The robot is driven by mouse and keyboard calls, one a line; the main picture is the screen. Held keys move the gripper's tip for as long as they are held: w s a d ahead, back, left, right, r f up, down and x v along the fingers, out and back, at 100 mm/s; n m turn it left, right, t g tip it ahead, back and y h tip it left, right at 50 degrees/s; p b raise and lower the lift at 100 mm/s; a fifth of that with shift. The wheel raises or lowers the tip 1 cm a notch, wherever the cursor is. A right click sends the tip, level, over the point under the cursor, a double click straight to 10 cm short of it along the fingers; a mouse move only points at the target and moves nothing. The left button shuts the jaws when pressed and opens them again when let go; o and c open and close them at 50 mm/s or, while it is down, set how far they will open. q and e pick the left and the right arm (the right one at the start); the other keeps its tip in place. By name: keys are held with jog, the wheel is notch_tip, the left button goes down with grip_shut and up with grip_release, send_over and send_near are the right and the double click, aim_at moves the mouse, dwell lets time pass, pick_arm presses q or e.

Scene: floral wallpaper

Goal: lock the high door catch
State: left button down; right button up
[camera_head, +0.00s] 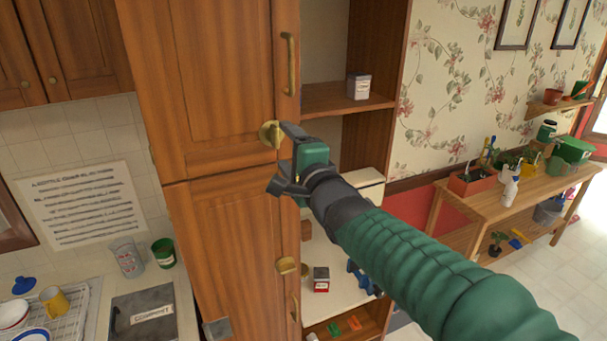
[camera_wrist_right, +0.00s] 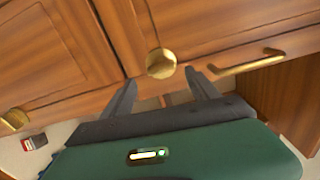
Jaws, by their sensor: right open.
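The high door catch (camera_head: 270,134) is a round brass knob on the upper wooden cabinet door (camera_head: 225,80), near that door's lower right edge. In the right wrist view the brass catch (camera_wrist_right: 161,63) is just beyond my fingertips, roughly midway between them. My right gripper (camera_head: 281,155) is open and empty beside the catch; its fingers (camera_wrist_right: 162,88) show spread apart in the wrist view. Whether a finger touches the catch I cannot tell. My left gripper is not in view.
A brass handle (camera_head: 290,64) runs up the upper door's edge. A lower catch (camera_head: 286,265) sits on the lower door (camera_head: 230,250). Open shelves (camera_head: 345,104) stand right of the doors. A counter with a compost box (camera_head: 145,317) is at lower left, and a potting bench (camera_head: 535,190) at right.

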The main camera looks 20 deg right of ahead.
jog(key=s+p, duration=1.1)
jog(key=s, duration=0.1)
jog(key=shift+s+d, duration=0.15)
jog(key=shift+f, duration=0.1)
jog(key=s+f+n+g+b, duration=0.2)
jog(key=f+n+g+b, duration=0.45)
jog(key=f, duration=1.05)
jog(key=s+f+n+g+b, duration=0.1)
jog(key=f+n+b, duration=0.2)
jog(key=f+b, duration=1)
jog(key=s+f+n+g+b, duration=0.2)
jog(key=s+f+n+g, duration=0.2)
jog(key=f, duration=0.9)
jog(key=s+f+n+g+b, duration=0.3)
jog(key=s+f, duration=0.5)
jog(key=f, duration=0.5)
jog(key=shift+a+n+g+h, duration=0.3)
jog(key=shift+n+g, duration=0.15)
jog(key=shift+n, duration=0.6)
